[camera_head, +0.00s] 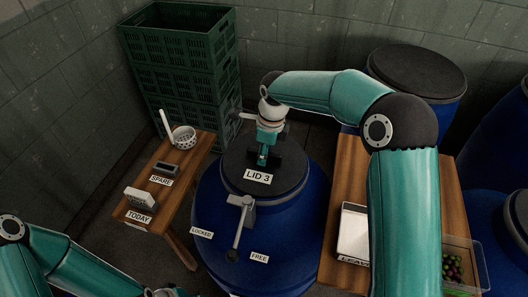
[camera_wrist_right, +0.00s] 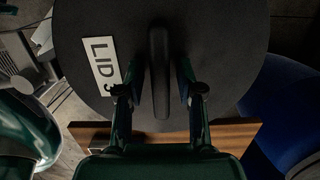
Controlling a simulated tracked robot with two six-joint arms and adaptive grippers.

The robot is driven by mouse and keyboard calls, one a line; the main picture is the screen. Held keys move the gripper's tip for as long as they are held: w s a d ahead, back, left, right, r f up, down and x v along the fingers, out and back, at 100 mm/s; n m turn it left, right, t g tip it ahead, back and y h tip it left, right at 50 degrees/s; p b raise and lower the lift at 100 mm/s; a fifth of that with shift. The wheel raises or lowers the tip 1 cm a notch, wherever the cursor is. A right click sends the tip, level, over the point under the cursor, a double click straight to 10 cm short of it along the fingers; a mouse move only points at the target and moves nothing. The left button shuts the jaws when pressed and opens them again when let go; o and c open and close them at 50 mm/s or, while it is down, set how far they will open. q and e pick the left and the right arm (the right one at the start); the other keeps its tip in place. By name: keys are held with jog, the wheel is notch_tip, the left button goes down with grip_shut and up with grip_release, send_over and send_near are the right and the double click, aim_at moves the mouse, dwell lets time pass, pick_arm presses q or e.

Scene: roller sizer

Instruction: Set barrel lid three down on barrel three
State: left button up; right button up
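Lid three (camera_head: 296,178) is a black disc with a white "LID 3" label and a raised bar handle. It sits over the top of blue barrel three (camera_head: 297,228) in the head view; I cannot tell if its rim is fully seated. My right gripper (camera_head: 264,160) is down at the handle. In the right wrist view its fingers (camera_wrist_right: 159,88) stand on either side of the handle (camera_wrist_right: 159,60), with gaps showing, so it looks open around it. My left arm enters at the lower left; its gripper's fingers are not clearly visible.
A latch lever (camera_head: 240,225) on the barrel's front stands between "LOCKED" and "FREE" labels. A wooden bench (camera_head: 180,187) stands left, a wooden table (camera_head: 350,160) right with a white tray (camera_head: 354,232). Green crates (camera_head: 180,65) and another blue barrel (camera_head: 440,115) stand behind.

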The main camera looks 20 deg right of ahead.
aim_at(270, 153)
jog(key=shift+r, duration=0.1)
jog(key=shift+r+p, duration=0.25)
jog(key=shift+p, duration=0.05)
notch_tip(270, 153, up, 12)
jog(key=d, duration=0.1)
jog(key=shift+s+r, duration=0.25)
jog(key=shift+s, duration=0.15)
jog(key=shift+f, duration=0.1)
dwell(0.3)
